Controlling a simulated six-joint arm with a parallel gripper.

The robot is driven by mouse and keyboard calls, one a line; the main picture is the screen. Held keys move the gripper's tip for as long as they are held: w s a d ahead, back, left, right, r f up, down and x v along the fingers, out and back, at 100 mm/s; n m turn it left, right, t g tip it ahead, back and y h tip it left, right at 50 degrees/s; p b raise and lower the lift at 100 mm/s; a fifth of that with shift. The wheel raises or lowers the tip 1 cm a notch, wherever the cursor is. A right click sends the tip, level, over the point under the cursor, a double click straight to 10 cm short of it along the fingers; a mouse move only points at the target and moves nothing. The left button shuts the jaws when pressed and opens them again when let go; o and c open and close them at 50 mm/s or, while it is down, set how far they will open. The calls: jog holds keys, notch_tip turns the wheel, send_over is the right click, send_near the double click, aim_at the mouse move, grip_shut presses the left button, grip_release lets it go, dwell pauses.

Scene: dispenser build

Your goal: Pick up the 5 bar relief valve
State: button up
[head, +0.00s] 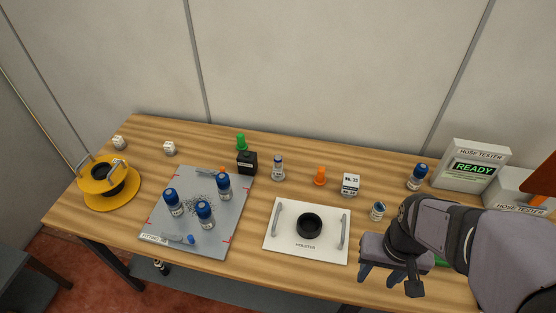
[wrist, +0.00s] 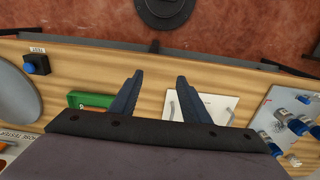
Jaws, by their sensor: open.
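Several blue-capped valve-like cylinders are in the head view, with labels too small to read, so I cannot tell which is the 5 bar relief valve. Three stand upright on the grey fitting mat: a left one (head: 173,202), a front one (head: 205,215) and a right one (head: 223,187). Another blue-capped cylinder (head: 417,177) stands at the right, left of the hose tester. A slimmer bottle-like one (head: 278,168) stands behind the mat's right side. My gripper (head: 378,278) is open and empty at the front right, and its fingers show in the wrist view (wrist: 158,80).
A white holster plate (head: 280,248) with a black ring lies left of my gripper. A small jar (head: 377,211), a white box (head: 350,185) and an orange piece (head: 319,177) stand behind. The hose tester (head: 470,150) reads READY. A yellow reel (head: 118,203) is far left.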

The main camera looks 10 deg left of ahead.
notch_tip(320, 180, up, 4)
jog(key=w+a+m+p, duration=0.1)
jog(key=w+p, duration=0.1)
jog(key=p, duration=0.1)
jog(key=m+t+y+b, duration=0.5)
jog(key=m+t+b, duration=1.2)
jog(key=m+b, duration=1.85)
send_over(278, 162)
jog(key=b, duration=0.3)
notch_tip(278, 162, down, 8)
jog(key=n, duration=0.3)
jog(key=shift+f+n, duration=0.25)
jog(key=shift+f+b, duration=0.35)
jog(key=shift+f, duration=3.15)
jog(key=shift+w, duration=0.15)
